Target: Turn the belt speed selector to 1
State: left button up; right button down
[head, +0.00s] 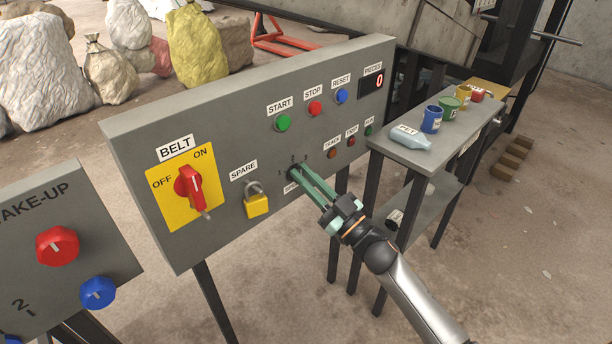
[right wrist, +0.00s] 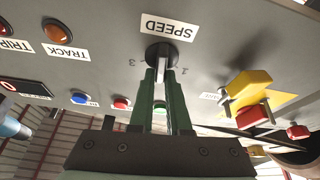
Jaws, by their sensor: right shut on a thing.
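The belt speed selector is a small dark round knob on the grey control panel (head: 240,115), right of the yellow padlock. In the head view my right gripper (head: 296,173) covers most of it and of its label. In the right wrist view, which is upside down, the speed selector (right wrist: 153,52) sits beside the SPEED label (right wrist: 167,27), with a 3 to its left and a mark to its right. My right gripper (right wrist: 163,75) is shut on the knob, its green fingers on either side of the grip. Which number the pointer faces is hard to tell.
Left of the selector are a yellow padlock (head: 256,204) under SPARE and a red BELT switch (head: 190,186). Start, stop and reset buttons sit above. A side table (head: 405,155) with a bottle and cups stands right. Another panel (head: 90,230) is at lower left.

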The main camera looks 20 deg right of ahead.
jog(key=n+g+y, duration=0.1)
jog(key=n, duration=0.2)
jog(key=n+g+y+p, duration=0.1)
jog(key=n, duration=0.2)
jog(key=n+g+y, duration=0.1)
jog(key=n, duration=0.1)
jog(key=shift+s+a+n+y+p, duration=0.1)
jog(key=shift+a+n+y+p, duration=0.05)
jog(key=shift+n+y+p, duration=0.2)
jog(key=n+g, duration=0.1)
jog(key=n, duration=0.1)
jog(key=n+p, duration=0.1)
jog(key=n, duration=0.1)
jog(key=shift+a+f+n+g+y, duration=0.1)
jog(key=shift+n+g+y, duration=0.15)
jog(key=shift+g, duration=0.15)
pick_arm(q)
jog(key=s, duration=0.1)
jog(key=f+g, duration=0.1)
jog(key=s+g, duration=0.1)
jog(key=shift+s+d+f, duration=0.15)
jog(key=shift+s+d, duration=0.15)
jog(key=shift+s, duration=0.05)
pick_arm(e)
jog(key=shift+f+n+g, duration=0.1)
jog(key=shift+n+g, duration=0.2)
jog(key=shift+n, duration=0.3)
